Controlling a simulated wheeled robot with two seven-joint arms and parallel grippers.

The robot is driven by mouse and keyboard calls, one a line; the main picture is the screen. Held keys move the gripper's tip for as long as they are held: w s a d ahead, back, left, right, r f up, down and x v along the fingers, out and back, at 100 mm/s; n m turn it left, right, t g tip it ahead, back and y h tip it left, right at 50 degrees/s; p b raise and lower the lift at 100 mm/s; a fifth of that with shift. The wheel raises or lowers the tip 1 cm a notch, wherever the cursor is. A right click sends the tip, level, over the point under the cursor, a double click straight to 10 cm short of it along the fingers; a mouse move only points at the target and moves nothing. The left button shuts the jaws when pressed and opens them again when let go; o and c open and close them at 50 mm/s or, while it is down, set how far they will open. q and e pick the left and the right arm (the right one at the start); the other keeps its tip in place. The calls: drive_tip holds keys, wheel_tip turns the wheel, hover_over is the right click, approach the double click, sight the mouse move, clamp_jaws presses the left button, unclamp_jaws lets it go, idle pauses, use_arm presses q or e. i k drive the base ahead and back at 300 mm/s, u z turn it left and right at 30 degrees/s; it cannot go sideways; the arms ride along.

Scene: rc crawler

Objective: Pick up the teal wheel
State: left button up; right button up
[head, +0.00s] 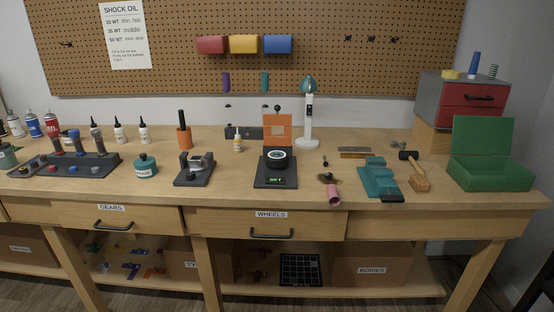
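I cannot make out a teal wheel in the head view. A closed drawer (215,221) under the bench top carries a label reading WHEELS and has a dark handle (271,234); its inside is hidden. A small black wheel or tyre with a pale centre (277,157) sits on a dark stand (275,181) with a green display. Neither of my grippers is in view.
A closed GEARS drawer (155,219) is at left.

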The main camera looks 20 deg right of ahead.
sight(272, 161)
drive_tip(key=k, duration=0.6)
drive_tip(key=u, duration=0.6)
drive_tip(key=i, duration=1.5)
drive_tip(key=z, duration=0.55)
